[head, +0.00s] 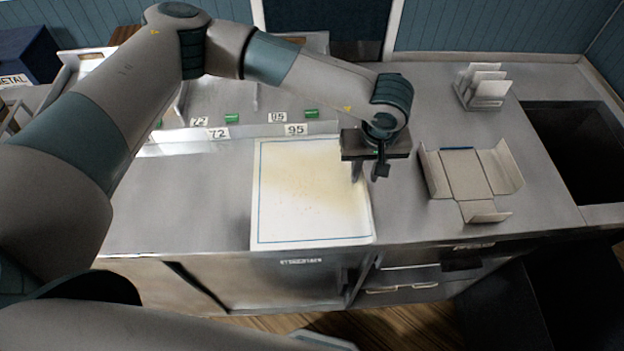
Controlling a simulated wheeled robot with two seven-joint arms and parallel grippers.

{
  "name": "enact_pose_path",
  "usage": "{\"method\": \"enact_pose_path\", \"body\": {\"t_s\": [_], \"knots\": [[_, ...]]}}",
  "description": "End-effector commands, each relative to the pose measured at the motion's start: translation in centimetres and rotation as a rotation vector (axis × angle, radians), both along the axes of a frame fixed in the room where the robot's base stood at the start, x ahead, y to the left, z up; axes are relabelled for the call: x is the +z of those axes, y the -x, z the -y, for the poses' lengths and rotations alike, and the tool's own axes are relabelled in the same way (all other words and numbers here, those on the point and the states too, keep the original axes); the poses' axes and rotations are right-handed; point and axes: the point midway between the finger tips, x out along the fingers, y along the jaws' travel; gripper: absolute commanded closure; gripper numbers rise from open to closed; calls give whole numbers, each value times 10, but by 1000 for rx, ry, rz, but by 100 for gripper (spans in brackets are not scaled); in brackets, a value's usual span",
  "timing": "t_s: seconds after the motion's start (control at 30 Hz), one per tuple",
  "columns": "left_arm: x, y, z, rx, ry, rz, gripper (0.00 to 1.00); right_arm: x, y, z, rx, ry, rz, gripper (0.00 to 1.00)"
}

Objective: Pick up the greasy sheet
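The greasy sheet (300,200) is a white rectangle with a thin blue border line and a yellowish stain over its upper part. It lies flat on the steel counter in the middle of the head view. My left gripper (370,172) points down at the sheet's right edge, with one finger over the edge and the other to the right of it. A gap shows between the fingers, with nothing seen held. Whether the fingertips touch the sheet or counter cannot be told. My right gripper is not in view.
An unfolded cardboard box (467,175) lies right of the gripper. A rack with upright pale cards (484,87) stands behind it, and a dark sunken basin (575,145) is at far right. Number labels (296,129) line the ledge behind the sheet. The counter (190,205) left of the sheet is clear.

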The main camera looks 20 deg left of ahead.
Motion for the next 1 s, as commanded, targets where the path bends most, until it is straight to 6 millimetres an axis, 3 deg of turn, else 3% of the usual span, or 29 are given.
{"method": "enact_pose_path", "body": {"t_s": [0.43,0.53,0.57,1.0], "knots": [[0,0,0,1,1,0,74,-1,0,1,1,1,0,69],[0,0,0,1,0,0,98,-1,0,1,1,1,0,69],[0,0,0,1,1,0,100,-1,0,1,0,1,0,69],[0,0,0,1,1,0,100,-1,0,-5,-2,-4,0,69]]}}
